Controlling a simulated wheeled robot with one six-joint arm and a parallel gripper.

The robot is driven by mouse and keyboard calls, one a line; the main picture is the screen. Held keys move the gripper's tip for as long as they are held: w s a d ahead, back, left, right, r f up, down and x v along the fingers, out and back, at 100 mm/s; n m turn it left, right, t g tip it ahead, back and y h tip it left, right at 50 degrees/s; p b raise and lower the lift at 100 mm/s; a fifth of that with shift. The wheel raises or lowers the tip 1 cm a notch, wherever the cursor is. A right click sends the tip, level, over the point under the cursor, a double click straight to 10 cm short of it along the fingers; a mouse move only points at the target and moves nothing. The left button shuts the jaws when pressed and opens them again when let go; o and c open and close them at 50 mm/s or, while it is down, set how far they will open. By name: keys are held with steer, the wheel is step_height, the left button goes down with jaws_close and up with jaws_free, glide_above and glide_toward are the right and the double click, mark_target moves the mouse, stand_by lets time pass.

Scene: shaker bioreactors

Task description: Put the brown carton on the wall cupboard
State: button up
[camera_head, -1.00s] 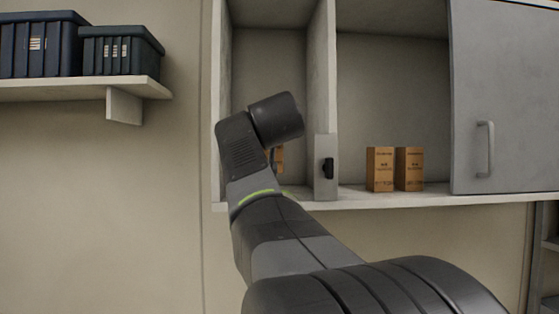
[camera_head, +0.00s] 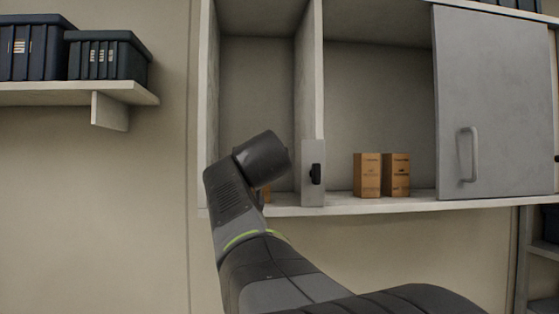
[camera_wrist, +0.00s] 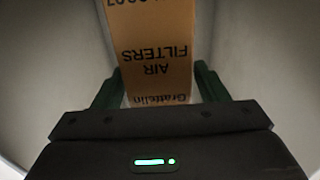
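The brown carton (camera_wrist: 155,50) fills the middle of the wrist view, with printed text upside down to me. In the head view only a sliver of the carton (camera_head: 267,195) shows beside my wrist. It is in the left open compartment of the wall cupboard (camera_head: 380,205), low near the shelf board. My arm hides most of it, so I cannot tell whether its base touches the board.
Two similar brown cartons, a left one (camera_head: 367,175) and a right one (camera_head: 397,175), stand in the middle compartment. An upright divider (camera_head: 312,100) separates the compartments. A grey door (camera_head: 495,110) covers the right side. Dark bins (camera_head: 108,58) sit on a shelf at left.

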steer(key=shift+r, duration=0.15)
steer(key=s+d+b, duration=0.2)
steer(key=s+b, duration=0.1)
steer(key=s, duration=0.8)
steer(key=shift+s+d+b, duration=0.2)
steer(key=shift+s+b, duration=0.1)
steer(key=shift+s, duration=0.1)
steer(key=shift+d, duration=0.1)
